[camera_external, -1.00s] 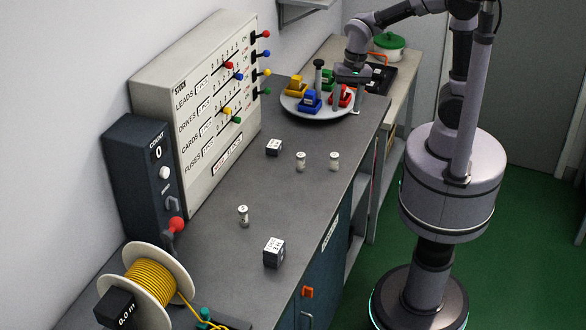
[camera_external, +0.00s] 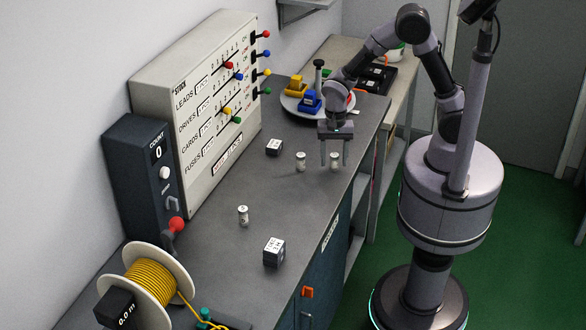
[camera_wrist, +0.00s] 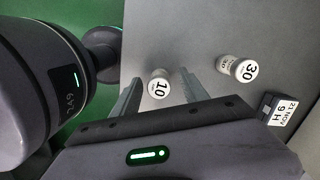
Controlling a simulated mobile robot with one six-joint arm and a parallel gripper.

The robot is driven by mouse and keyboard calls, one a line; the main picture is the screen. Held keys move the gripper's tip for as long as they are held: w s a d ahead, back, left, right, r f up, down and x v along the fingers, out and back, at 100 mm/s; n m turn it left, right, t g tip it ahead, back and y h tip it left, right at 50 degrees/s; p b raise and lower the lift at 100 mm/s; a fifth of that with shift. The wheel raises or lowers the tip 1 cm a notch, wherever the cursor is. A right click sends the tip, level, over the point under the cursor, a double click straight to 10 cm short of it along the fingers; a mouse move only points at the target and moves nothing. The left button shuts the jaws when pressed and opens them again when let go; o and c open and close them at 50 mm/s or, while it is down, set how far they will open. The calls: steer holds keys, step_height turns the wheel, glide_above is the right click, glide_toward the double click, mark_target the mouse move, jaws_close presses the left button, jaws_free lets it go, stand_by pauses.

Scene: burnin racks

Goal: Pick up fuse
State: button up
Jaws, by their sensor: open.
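Several small white cylindrical fuses stand upright on the grey bench. One marked 10 (camera_wrist: 159,86) shows in the wrist view between my fingers; in the external view this fuse (camera_external: 335,160) is near the bench's right edge. My gripper (camera_external: 334,160) is open and points down, its two fingers on either side of that fuse; I cannot tell whether they touch it. In the wrist view my gripper (camera_wrist: 163,80) covers the lower part of the picture. A fuse marked 30 (camera_wrist: 238,69) stands outside the fingers; it also shows in the external view (camera_external: 301,161). Another fuse (camera_external: 243,216) stands nearer the camera.
Dark label blocks (camera_external: 274,147) and (camera_external: 274,252) sit on the bench. A round tray (camera_external: 290,103) with coloured parts is behind my gripper. A stock panel (camera_external: 200,100), a counter box (camera_external: 140,170) and a yellow cable reel (camera_external: 150,285) line the left side. The middle bench is mostly clear.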

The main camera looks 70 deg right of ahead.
steer(key=shift+f, duration=0.75)
steer(key=shift+r, duration=0.2)
steer(key=shift+c, duration=0.2)
jaws_close()
steer(key=shift+r, duration=0.1)
